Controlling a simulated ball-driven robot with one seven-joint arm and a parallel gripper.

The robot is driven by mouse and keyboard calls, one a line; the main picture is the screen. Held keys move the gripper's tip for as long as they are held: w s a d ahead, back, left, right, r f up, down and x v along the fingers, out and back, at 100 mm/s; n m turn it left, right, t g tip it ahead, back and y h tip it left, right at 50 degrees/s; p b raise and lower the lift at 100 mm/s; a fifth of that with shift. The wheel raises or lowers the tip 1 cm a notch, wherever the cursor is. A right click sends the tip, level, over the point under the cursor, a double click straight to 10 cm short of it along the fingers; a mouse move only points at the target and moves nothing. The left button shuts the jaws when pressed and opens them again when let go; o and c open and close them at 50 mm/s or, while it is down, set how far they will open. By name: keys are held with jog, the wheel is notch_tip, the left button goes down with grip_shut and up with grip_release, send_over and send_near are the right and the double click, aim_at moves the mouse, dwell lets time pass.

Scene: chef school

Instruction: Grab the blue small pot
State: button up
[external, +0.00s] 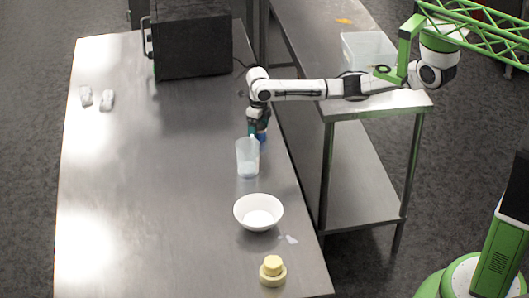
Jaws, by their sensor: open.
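A small blue thing (262,138), likely the blue small pot, shows on the steel table (170,200) near its right edge. Only a little of it is visible, behind the clear cup and under my gripper. My gripper (256,134) points down at it from above, with its jaws open. The fingers are small and partly hidden, so I cannot tell whether they are around the pot or just over it.
A clear cup (247,158) stands just in front of my gripper. A white bowl (258,211) and a yellow stacked object (272,271) are nearer the front. A black oven-like box (192,45) stands behind. Two small pale items (97,98) lie left. The table's left half is mostly clear.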

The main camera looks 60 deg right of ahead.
jog(key=c, duration=1.2)
jog(key=shift+r, duration=0.15)
